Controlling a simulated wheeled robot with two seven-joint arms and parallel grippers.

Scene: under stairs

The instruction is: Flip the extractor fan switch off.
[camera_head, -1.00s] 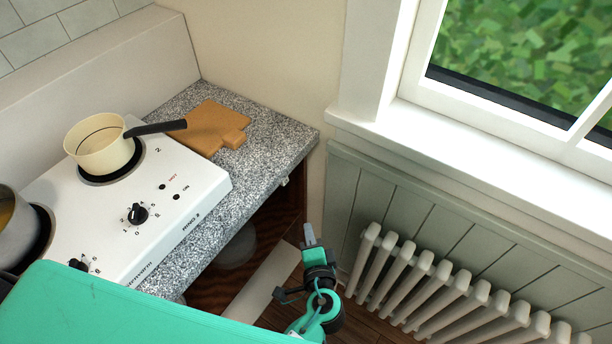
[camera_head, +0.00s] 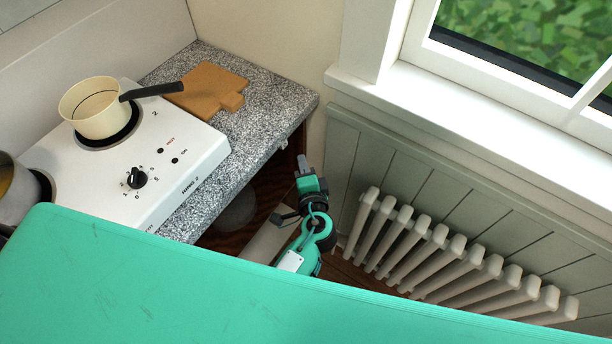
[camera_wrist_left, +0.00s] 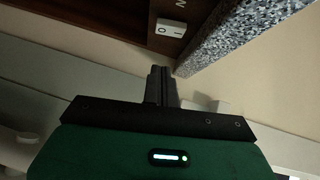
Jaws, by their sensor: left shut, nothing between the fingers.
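The switch (camera_wrist_left: 170,28), a small white rocker marked I and O, sits on a dark wooden panel under the granite counter in the left wrist view. Part of a label, ending in N, shows above it. I cannot tell which side is pressed. In the head view my left gripper (camera_head: 304,163) is beside the counter's front right corner. The switch is not clearly visible there. My right gripper is not in view.
The speckled counter (camera_head: 262,122) overhangs near the switch. On it are a hob (camera_head: 180,165), a cream pan (camera_head: 97,108) and a wooden board (camera_head: 207,90). A radiator (camera_head: 440,250) stands right of my gripper, under the window sill (camera_head: 440,98).

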